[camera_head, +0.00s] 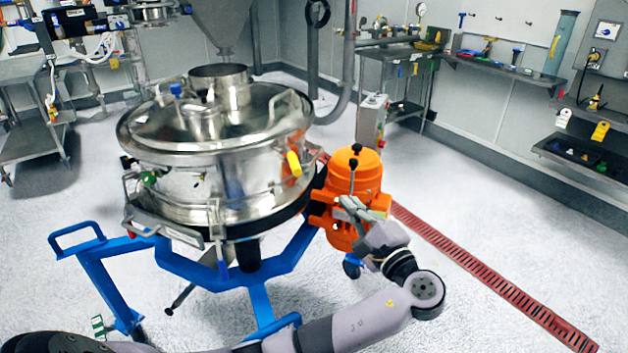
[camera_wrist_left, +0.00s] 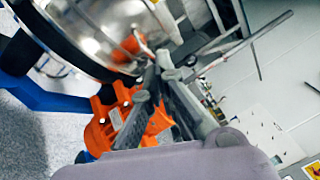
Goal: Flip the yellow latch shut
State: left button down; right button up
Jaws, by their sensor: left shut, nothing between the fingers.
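The yellow latch (camera_head: 294,163) is on the right side of the round steel sifter (camera_head: 220,185), just below the lid's rim. It looks tilted, and I cannot tell if it is engaged. My left gripper (camera_head: 345,204) is shut and empty, in front of the orange motor (camera_head: 357,170) in the head view. It is to the lower right of the latch and apart from it. In the left wrist view, the shut fingertips (camera_wrist_left: 158,64) point toward the steel drum (camera_wrist_left: 95,32). The latch is not clear there. My right gripper is not in view.
The sifter stands on a blue frame (camera_head: 175,262). Its steel lid (camera_head: 165,128) has raised handles. A grey control box (camera_head: 371,120) stands behind the motor. A red floor grate (camera_head: 480,270) crosses open white floor at the right.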

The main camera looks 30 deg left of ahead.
aim_at(291, 158)
pick_arm(q)
jog(key=w+a+r+p, duration=0.2)
jog(key=a+p, duration=0.1)
jog(key=a, duration=0.8)
jog(key=shift+w+r, duration=0.2)
jog(key=shift+a, duration=0.1)
dwell(0.3)
